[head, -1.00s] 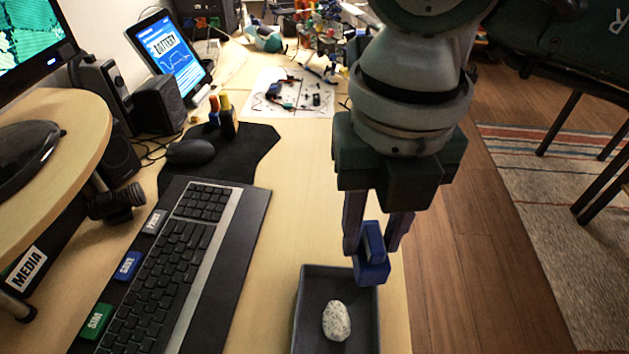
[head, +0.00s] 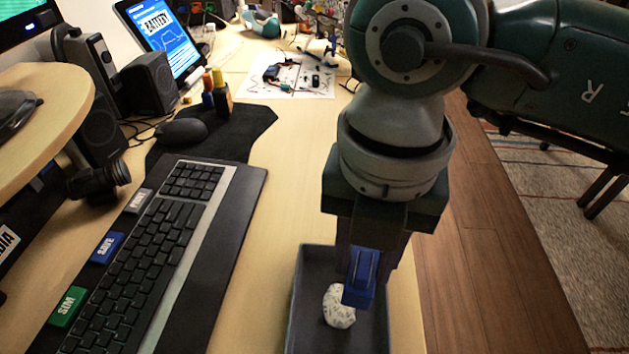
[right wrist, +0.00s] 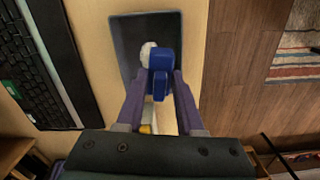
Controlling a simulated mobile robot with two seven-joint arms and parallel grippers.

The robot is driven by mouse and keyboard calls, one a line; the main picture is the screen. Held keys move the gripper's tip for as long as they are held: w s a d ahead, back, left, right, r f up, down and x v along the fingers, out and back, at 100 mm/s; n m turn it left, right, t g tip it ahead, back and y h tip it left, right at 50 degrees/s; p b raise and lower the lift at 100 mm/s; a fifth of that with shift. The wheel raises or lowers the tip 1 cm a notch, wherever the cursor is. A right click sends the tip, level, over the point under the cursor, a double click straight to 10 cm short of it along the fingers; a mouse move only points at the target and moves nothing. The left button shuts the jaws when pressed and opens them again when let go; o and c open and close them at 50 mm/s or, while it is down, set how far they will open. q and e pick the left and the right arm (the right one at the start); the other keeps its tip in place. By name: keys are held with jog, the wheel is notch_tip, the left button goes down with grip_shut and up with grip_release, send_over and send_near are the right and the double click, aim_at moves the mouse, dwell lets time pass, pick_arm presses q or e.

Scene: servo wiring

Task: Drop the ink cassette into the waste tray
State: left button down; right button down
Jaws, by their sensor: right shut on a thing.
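The ink cassette (head: 361,277) is a small blue block. My right gripper (head: 370,258) is shut on it and holds it over the waste tray. The cassette also shows between the two fingers in the right wrist view (right wrist: 160,66). The waste tray (head: 297,318) is a dark grey open box at the bottom of the head view, and it also shows in the right wrist view (right wrist: 125,40). A white speckled stone (head: 338,308) lies in the tray, partly hidden behind the cassette. My left gripper is not in view.
A keyboard (head: 150,262) lies left of the tray, with bare desk between them. A mouse (head: 182,131) and bottles (head: 222,96) stand further back. The desk's right edge runs close beside the tray, with wooden floor (head: 480,250) beyond.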

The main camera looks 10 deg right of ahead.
jog(key=shift+c, duration=2.3)
grip_release()
notch_tip(320, 180, up, 10)
jog(key=shift+r+p, duration=0.1)
jog(key=shift+p, duration=0.6)
